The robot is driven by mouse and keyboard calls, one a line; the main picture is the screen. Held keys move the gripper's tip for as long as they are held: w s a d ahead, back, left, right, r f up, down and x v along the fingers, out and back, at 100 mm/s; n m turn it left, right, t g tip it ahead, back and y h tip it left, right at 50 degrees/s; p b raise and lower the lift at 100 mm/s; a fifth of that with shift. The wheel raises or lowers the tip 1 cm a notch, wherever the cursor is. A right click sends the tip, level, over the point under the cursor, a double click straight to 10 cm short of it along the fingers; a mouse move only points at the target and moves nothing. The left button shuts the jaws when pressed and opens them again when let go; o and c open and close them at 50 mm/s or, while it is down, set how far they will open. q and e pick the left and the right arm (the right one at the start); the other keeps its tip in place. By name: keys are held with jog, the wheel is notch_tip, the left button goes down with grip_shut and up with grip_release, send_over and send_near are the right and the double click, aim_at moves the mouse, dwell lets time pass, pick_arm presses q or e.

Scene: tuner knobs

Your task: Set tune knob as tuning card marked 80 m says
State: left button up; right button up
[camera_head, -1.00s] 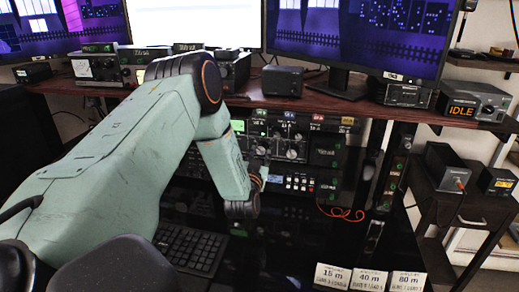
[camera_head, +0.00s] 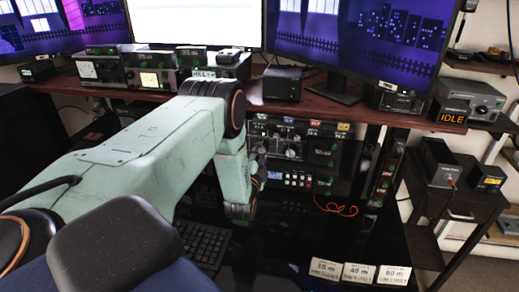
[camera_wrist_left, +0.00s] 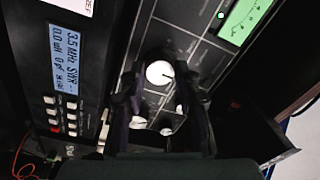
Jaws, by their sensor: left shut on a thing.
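My left gripper (camera_wrist_left: 160,100) is shut on a round knob with a white cap (camera_wrist_left: 160,73) in the left wrist view. Its dark fingers lie on either side of the knob, and a dark pointer line shows on the cap. I cannot read this knob's label. In the head view my left gripper (camera_head: 257,176) is small and dark at the rack of radio gear (camera_head: 322,155), mostly behind my wrist. The tuning card marked 80 m (camera_head: 391,275) stands at the lower right; its smaller line is too small to read. My right gripper is not in view.
Cards marked 15 m (camera_head: 326,269) and 40 m (camera_head: 359,272) stand beside it. A blue display (camera_wrist_left: 66,60) reads 3.5 MHz SWR, 0.0 uH, 0 pF. A box reading IDLE (camera_head: 470,103) sits at right. A keyboard (camera_head: 204,244) and red cable (camera_head: 335,208) lie near the rack.

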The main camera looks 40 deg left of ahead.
pick_arm(q)
jog(key=shift+a+r+m+p, duration=0.15)
jog(key=shift+m+p, duration=0.65)
jog(key=shift+m, duration=0.85)
jog(key=shift+r+m+p, duration=0.1)
jog(key=shift+m+p, duration=0.65)
jog(key=shift+m, duration=0.9)
jog(key=o, duration=1.1)
jog(key=shift+f, duration=0.15)
jog(key=shift+o, duration=0.2)
jog(key=v, duration=1.2)
